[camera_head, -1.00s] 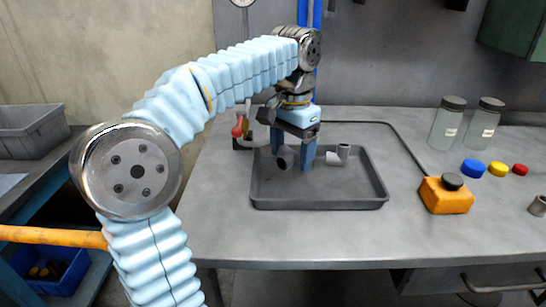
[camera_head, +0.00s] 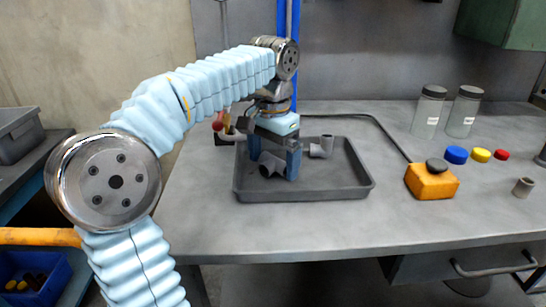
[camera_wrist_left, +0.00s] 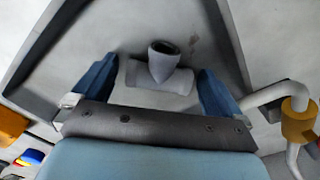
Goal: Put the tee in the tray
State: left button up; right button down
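The grey tee (camera_head: 271,164) lies in the left part of the dark grey tray (camera_head: 315,194). In the left wrist view the tee (camera_wrist_left: 160,75) lies on its side, one mouth facing the camera. My left gripper (camera_head: 274,162) is over the tray, fingers pointing down on either side of the tee. In the left wrist view the gripper (camera_wrist_left: 155,85) is open, with narrow gaps between the fingers and the tee's ends. My right gripper is not in view.
A grey elbow fitting (camera_head: 322,147) lies in the tray, right of the gripper. An orange box (camera_head: 432,181) with a black cable stands right of the tray, near blue (camera_head: 456,155), yellow and red caps. Two jars (camera_head: 428,112) stand behind. The front tabletop is clear.

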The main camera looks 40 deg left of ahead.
aim_at(273, 159)
pick_arm(q)
notch_tip(273, 159, up, 12)
jog(key=p, duration=0.3)
jog(key=shift+r, duration=0.15)
dwell(0.6)
